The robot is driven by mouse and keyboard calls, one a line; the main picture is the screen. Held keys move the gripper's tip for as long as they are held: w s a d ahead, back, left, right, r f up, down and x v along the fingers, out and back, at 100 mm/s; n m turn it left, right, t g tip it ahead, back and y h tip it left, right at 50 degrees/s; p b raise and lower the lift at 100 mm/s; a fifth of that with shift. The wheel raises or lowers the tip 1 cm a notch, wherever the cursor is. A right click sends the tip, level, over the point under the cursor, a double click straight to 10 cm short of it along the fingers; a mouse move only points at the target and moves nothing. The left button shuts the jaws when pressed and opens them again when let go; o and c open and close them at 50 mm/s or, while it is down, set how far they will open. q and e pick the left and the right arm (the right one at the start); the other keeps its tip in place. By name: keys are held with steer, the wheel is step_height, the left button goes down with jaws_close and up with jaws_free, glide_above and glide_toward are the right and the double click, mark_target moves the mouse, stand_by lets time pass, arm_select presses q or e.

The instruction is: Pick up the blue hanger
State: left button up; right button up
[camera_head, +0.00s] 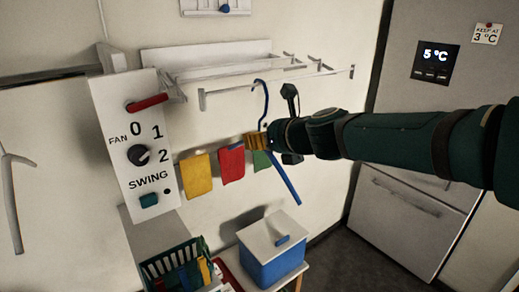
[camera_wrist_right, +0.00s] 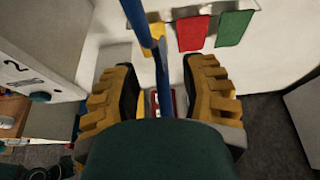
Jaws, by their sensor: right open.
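The blue hanger (camera_head: 284,180) hangs with its hook at the white rail in the head view, its long blue bar slanting down to the right. My right gripper (camera_head: 254,141) is at the hanger's upper part below the hook and hides some of it. In the right wrist view, the blue hanger (camera_wrist_right: 163,75) runs between the two spread yellow fingers of my right gripper (camera_wrist_right: 160,85), with space visible on both sides. Whether a finger touches it, I cannot tell. My left gripper is not in view.
The white rail (camera_head: 325,76) is on the wall. Yellow (camera_head: 196,175), red (camera_head: 231,164) and green cloths hang behind the gripper. A control panel (camera_head: 135,150) stands left. A blue box with a white lid (camera_head: 272,262) and a green basket (camera_head: 160,268) are below.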

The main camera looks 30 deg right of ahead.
steer(key=shift+x, duration=0.85)
steer(key=shift+o, duration=0.2)
steer(key=shift+s, duration=0.1)
jaws_close()
steer(key=shift+r, duration=0.1)
